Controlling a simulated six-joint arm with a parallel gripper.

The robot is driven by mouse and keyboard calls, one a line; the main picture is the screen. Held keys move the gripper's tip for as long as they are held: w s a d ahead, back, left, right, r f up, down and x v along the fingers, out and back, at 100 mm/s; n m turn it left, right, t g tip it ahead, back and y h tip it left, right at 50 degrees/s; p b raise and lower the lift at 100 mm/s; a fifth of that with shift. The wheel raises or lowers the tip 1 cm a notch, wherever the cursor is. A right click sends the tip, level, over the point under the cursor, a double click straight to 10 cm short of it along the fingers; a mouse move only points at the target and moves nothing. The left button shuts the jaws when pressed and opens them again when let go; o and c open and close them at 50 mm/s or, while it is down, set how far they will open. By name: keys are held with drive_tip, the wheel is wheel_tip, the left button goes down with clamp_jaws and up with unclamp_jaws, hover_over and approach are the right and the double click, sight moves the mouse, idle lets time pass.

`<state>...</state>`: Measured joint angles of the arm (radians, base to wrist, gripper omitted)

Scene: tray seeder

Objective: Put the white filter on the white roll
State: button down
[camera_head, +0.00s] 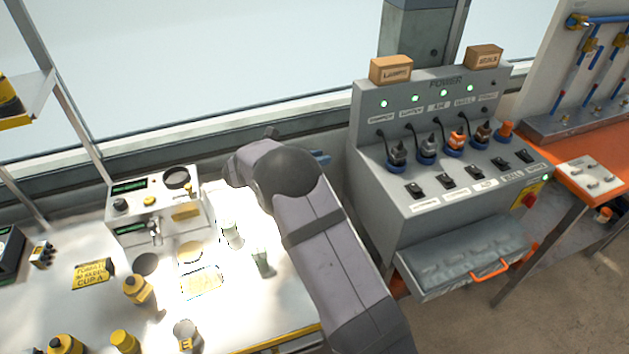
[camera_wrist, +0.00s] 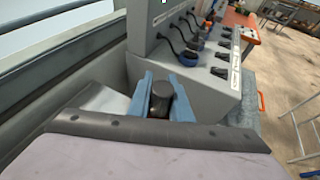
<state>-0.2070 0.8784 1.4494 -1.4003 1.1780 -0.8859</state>
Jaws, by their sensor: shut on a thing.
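My gripper (camera_wrist: 160,88) has two blue fingers, shut on a dark grey cylinder (camera_wrist: 162,98) in the wrist view. I cannot tell whether this is the white filter, as it looks dark here. In the head view my gripper (camera_head: 320,157) shows only as a bit of blue behind my arm, near the window wall, and its load is hidden. Two small pale cylinders (camera_head: 230,234) (camera_head: 262,262) stand on the bright bench left of my arm. I cannot tell which thing is the white roll.
A grey power console (camera_head: 445,215) with plugs and switches stands right of my arm, close to the gripper. A white machine (camera_head: 155,215) stands at the back left of the bench. Yellow bottles (camera_head: 137,290) and a pale cup (camera_head: 185,335) stand at the front left.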

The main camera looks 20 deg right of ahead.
wheel_tip(320, 180, down, 7)
drive_tip(key=p, duration=0.1)
drive_tip(key=shift+p, duration=0.3)
idle(0.4)
drive_tip(key=shift+f, duration=0.2)
drive_tip(key=c, duration=1.6)
unclamp_jaws()
drive_tip(key=shift+r, duration=0.2)
drive_tip(key=b+v, duration=0.4)
drive_tip(key=v, duration=0.8)
drive_tip(key=shift+r, duration=0.1)
